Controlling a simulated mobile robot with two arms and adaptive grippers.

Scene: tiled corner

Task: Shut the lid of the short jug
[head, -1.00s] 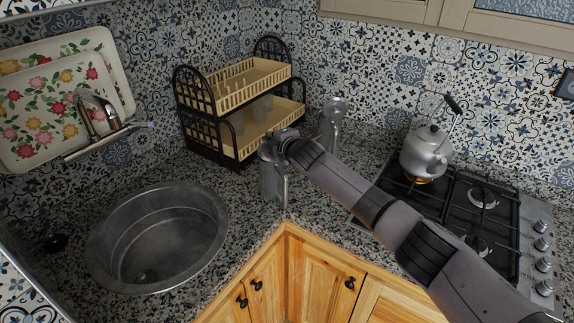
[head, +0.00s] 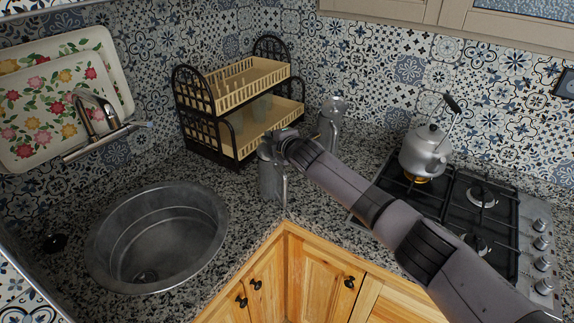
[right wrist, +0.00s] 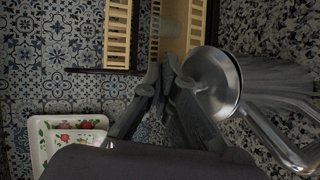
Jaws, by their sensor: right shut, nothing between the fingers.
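A grey metal jug (head: 270,183), which I take for the short jug, stands upright on the counter near its inner corner. My right gripper (head: 270,143) is at its top, shut and empty, and my arm and gripper hide much of the lid. In the right wrist view the round, shiny lid (right wrist: 212,80) is just right of my shut fingertips (right wrist: 167,78). The jug's curved handle (right wrist: 275,135) is at the right there. I cannot tell whether the lid sits fully down or whether the fingers touch it. My left gripper is out of view.
A second metal jug (head: 331,124) stands behind, to the right. A two-tier dish rack (head: 205,128) is close behind the gripper. The kettle (head: 425,153) is on the gas hob (head: 510,225) at right. The round sink (head: 110,250) is at left.

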